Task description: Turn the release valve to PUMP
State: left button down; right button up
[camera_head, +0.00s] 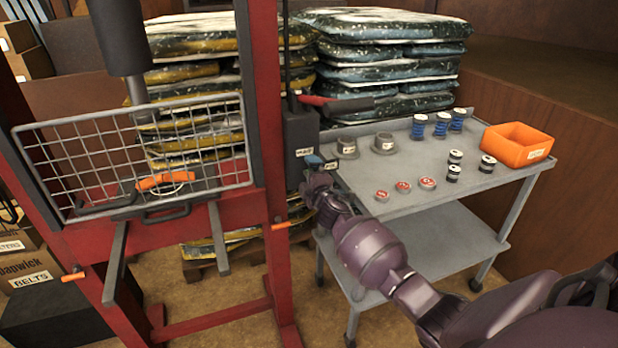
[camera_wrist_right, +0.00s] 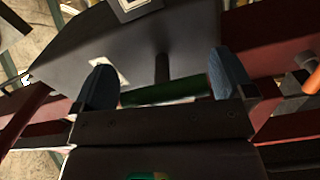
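The black pump unit (camera_head: 301,133) is fixed to the right upright of the red press. In the right wrist view its dark body (camera_wrist_right: 130,45) carries pale label plates; I cannot read them there. The release valve shows in that view as a dark stem (camera_wrist_right: 162,68) with a green bar handle (camera_wrist_right: 165,91). My right gripper (camera_head: 316,164) is at the lower part of the pump unit and hides the valve in the head view. Its two blue-grey fingers (camera_wrist_right: 164,82) are spread, one beyond each end of the green bar. My left gripper is not in view.
A red-gripped lever (camera_head: 322,101) sticks out above the pump unit. The press (camera_head: 268,110) has a wire guard (camera_head: 90,150). A grey cart (camera_head: 400,165) beside my right arm bears springs, collars, red-topped parts and an orange bin (camera_head: 517,145). Stacked bags (camera_head: 390,60) stand behind.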

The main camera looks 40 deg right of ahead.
jog(key=shift+s, duration=0.15)
jog(key=shift+s+a, duration=0.15)
jog(key=shift+s, duration=0.15)
jog(key=p+v, duration=0.1)
jog(key=v, duration=0.9)
jog(key=shift+p, duration=0.3)
